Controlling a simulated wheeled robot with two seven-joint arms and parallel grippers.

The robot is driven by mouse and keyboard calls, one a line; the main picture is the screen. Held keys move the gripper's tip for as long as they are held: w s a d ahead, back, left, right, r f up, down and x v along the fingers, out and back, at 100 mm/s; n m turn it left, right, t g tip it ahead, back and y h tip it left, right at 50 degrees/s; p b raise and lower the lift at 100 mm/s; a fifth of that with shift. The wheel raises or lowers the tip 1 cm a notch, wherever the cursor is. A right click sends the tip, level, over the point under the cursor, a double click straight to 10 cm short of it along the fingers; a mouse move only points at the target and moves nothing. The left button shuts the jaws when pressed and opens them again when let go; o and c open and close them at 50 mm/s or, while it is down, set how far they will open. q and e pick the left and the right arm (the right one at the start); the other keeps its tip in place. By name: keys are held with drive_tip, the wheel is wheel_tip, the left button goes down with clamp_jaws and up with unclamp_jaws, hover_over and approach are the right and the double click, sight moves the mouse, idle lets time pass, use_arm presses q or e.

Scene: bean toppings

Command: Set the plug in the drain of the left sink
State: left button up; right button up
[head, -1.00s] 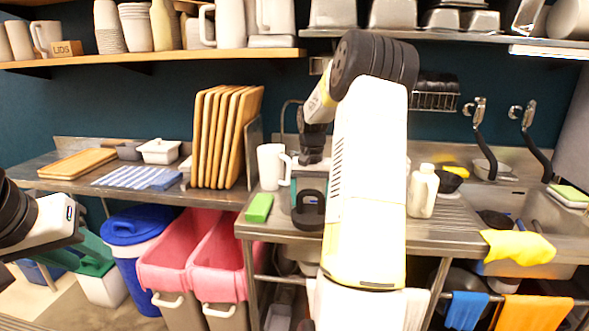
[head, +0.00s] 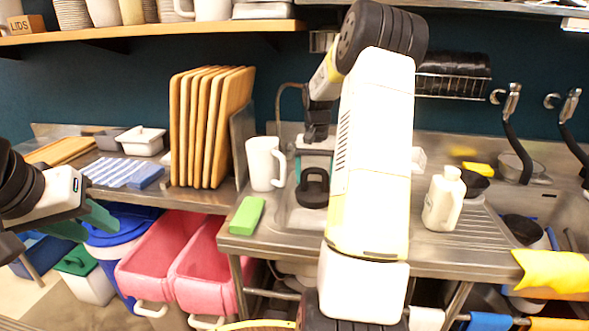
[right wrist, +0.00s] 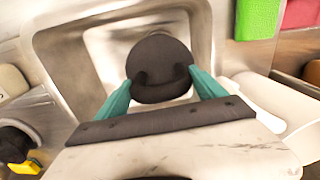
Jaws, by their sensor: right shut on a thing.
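The black round plug (head: 312,190), with a loop handle on top, is at the left sink (head: 292,217), a steel basin in the counter. My right gripper (head: 315,150) is above the basin, largely hidden behind my own arm. In the right wrist view, its two teal fingers (right wrist: 165,88) press on both sides of the plug (right wrist: 160,58), over the basin (right wrist: 62,45). The drain is hidden, and I cannot tell whether the plug touches the bottom. My left gripper (head: 98,216) is at the far left, away from the sink; its finger opening is unclear.
A white mug (head: 262,165) and a green sponge (head: 246,215) stand close left of the basin. A white bottle (head: 443,200) is on the drainboard to the right. Upright cutting boards (head: 207,125) stand further left. Pink bins (head: 165,250) stand below.

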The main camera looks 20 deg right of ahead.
wheel_tip(320, 180, down, 24)
drive_tip(key=shift+r, duration=0.15)
idle(1.1)
drive_tip(key=shift+f, duration=0.4)
idle(0.4)
drive_tip(key=o, duration=1.5)
drive_tip(key=shift+r, duration=3.9)
